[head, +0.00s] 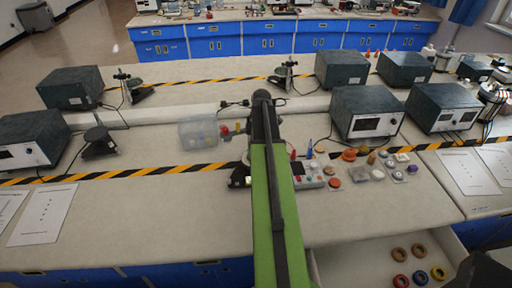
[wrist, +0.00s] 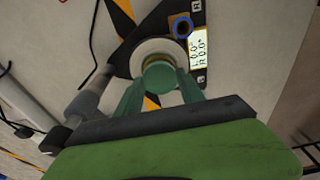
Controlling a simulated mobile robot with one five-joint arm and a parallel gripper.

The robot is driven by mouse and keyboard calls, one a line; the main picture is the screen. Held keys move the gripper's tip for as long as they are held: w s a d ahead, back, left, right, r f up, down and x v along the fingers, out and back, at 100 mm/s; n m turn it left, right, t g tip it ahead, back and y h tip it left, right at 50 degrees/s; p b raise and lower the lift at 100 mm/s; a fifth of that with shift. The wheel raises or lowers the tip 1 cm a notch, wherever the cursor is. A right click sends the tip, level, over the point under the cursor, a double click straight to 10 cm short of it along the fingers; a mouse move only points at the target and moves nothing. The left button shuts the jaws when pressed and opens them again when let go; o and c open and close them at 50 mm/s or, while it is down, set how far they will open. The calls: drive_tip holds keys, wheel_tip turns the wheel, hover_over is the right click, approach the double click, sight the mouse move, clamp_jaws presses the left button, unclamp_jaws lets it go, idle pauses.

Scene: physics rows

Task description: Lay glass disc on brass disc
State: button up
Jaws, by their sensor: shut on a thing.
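My gripper (wrist: 160,84) is shut on a small greenish round piece (wrist: 160,76), which looks like the glass disc. A brass-coloured rim (wrist: 158,58) shows right at its upper edge in the wrist view; it may be the brass disc, and I cannot tell whether the two touch. Around and behind them is a wider pale round plate (wrist: 141,50) on a black instrument. In the head view, my arm covers the gripper and both discs.
A clear box (head: 198,132) stands left of my arm. Small parts, including an orange disc (head: 335,183), lie to the right. An open drawer (head: 375,265) holds several rings.

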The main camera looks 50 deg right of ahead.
drive_tip(key=shift+f+b, duration=0.45)
drive_tip(key=shift+f, duration=0.05)
drive_tip(key=o, duration=1.5)
drive_tip(key=shift+r, duration=0.1)
wheel_tip(320, 180, up, 7)
drive_tip(key=p, duration=0.7)
